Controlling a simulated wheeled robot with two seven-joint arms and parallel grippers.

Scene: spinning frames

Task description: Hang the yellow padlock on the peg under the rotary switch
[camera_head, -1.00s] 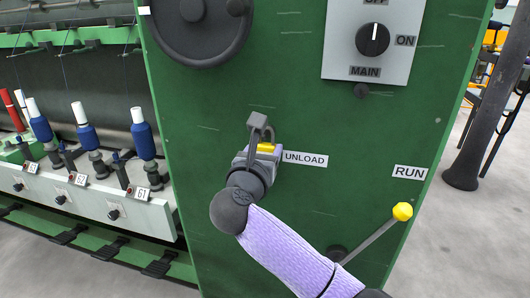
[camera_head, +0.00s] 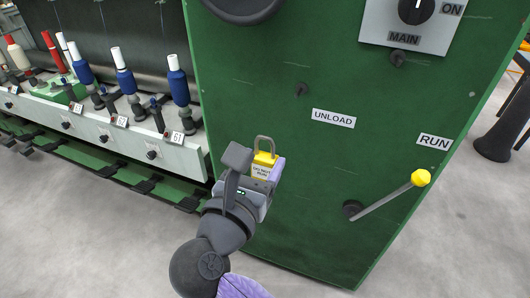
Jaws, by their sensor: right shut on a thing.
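The yellow padlock (camera_head: 263,161) is held upright in my right gripper (camera_head: 258,168), which is shut on its body. The rotary switch (camera_head: 416,9) is at the top right on a grey plate marked MAIN, partly cut off by the frame. The dark peg (camera_head: 398,57) under it is bare. The padlock is well below and left of that peg. My left gripper is not in view.
Another bare peg (camera_head: 301,89) sits beside the UNLOAD label (camera_head: 334,118). A lever with a yellow knob (camera_head: 421,177) sticks out at the lower right, below the RUN label (camera_head: 433,141). Blue bobbins (camera_head: 126,82) line the spinning frame at left.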

